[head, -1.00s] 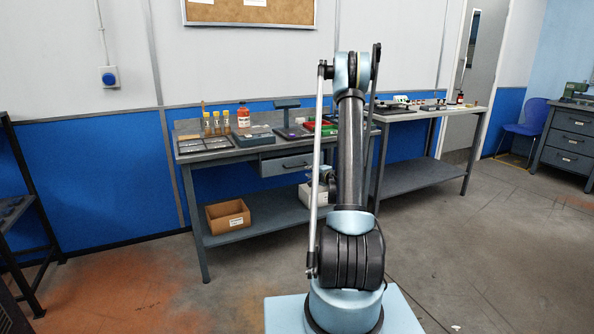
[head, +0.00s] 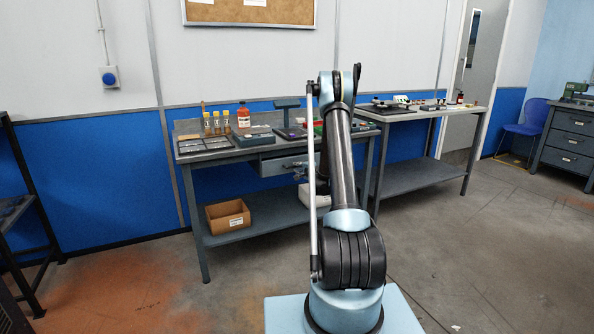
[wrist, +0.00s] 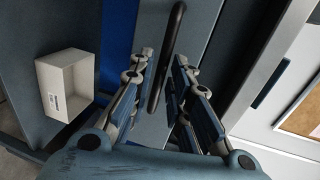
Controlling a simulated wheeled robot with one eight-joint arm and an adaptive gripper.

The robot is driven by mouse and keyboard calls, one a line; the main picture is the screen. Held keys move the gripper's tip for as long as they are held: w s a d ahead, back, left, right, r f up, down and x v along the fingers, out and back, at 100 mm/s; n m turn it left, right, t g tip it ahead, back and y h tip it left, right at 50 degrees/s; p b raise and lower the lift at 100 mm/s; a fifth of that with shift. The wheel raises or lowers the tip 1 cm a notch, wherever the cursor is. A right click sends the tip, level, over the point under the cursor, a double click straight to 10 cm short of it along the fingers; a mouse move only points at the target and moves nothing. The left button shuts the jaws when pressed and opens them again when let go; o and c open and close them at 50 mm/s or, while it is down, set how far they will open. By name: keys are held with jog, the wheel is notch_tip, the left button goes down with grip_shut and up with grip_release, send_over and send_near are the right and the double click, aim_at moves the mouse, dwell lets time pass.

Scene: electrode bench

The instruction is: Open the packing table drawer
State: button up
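The packing table (head: 225,155) is a grey bench against the wall. Its drawer front (head: 274,168) sits under the top on the right side and looks shut. The dark bar handle (wrist: 165,62) runs between my fingers in the wrist view. My gripper (wrist: 163,62) is open, with one finger on each side of the handle. I cannot tell whether either finger touches it. In the head view, my arm hides part of the gripper and the right end of the drawer.
Bottles, trays and a red bottle (head: 243,117) stand on the tabletop. A cardboard box (head: 228,216) sits on the lower shelf, with a white box (wrist: 68,88) beside it. A second bench (head: 425,113) adjoins on the right. The floor in front is clear.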

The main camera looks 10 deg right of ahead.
jog(key=shift+x, duration=1.35)
jog(key=c, duration=0.4)
grip_shut()
